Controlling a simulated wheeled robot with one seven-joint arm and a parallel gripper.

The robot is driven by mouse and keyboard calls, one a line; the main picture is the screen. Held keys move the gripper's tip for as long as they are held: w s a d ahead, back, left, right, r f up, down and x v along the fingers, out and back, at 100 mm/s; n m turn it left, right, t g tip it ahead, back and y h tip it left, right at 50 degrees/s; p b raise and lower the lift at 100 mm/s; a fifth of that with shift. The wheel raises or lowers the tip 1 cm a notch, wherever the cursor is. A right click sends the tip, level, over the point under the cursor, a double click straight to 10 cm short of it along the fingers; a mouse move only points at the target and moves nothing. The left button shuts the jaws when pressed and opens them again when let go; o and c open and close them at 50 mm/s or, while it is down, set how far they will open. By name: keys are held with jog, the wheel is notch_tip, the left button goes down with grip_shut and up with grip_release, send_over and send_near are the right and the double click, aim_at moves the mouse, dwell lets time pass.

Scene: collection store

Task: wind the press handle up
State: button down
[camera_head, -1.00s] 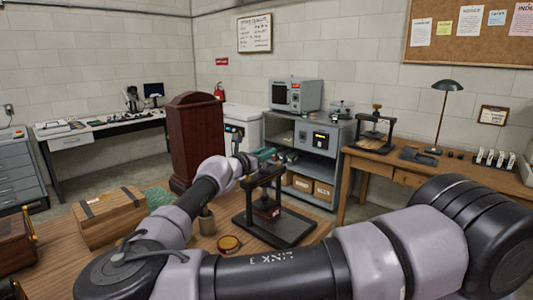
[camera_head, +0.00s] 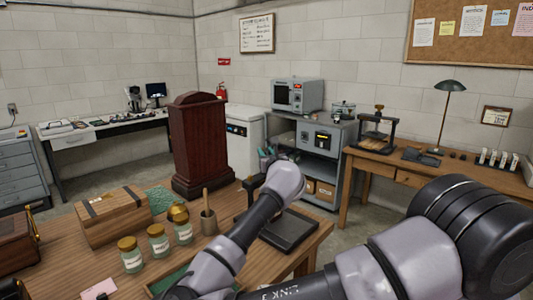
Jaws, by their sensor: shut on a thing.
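The black press stands on the near wooden table, right of centre. Its flat base plate (camera_head: 290,233) shows beyond my forearm, and a dark part of its frame (camera_head: 254,184) shows left of my wrist. The rest of the frame, the screw and the handle are hidden behind my wrist and arm. My gripper (camera_head: 270,166) is at the top of the press, beyond the pale wrist joint. Its fingers are mostly hidden, and it is shut on the press handle at that spot.
Another press (camera_head: 377,132) stands on the right-hand bench (camera_head: 440,180).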

jog(key=n+g+y, duration=0.1)
jog(key=n+y, duration=0.1)
jog(key=y, duration=0.2)
jog(key=n+g+y, duration=0.2)
jog(key=n+y, duration=0.1)
jog(key=y, duration=0.1)
jog(key=shift+n+g, duration=0.3)
jog(key=shift+s+a+n+g+y, duration=0.1)
jog(key=shift+a+n+g+y, duration=0.1)
jog(key=shift+n+g+y, duration=0.8)
jog(key=shift+s+a+n+g+y, duration=0.1)
jog(key=shift+a+n+g+y, duration=0.05)
jog(key=shift+n+g+y, duration=0.8)
jog(key=shift+g, duration=0.45)
jog(key=c, duration=0.7)
grip_release()
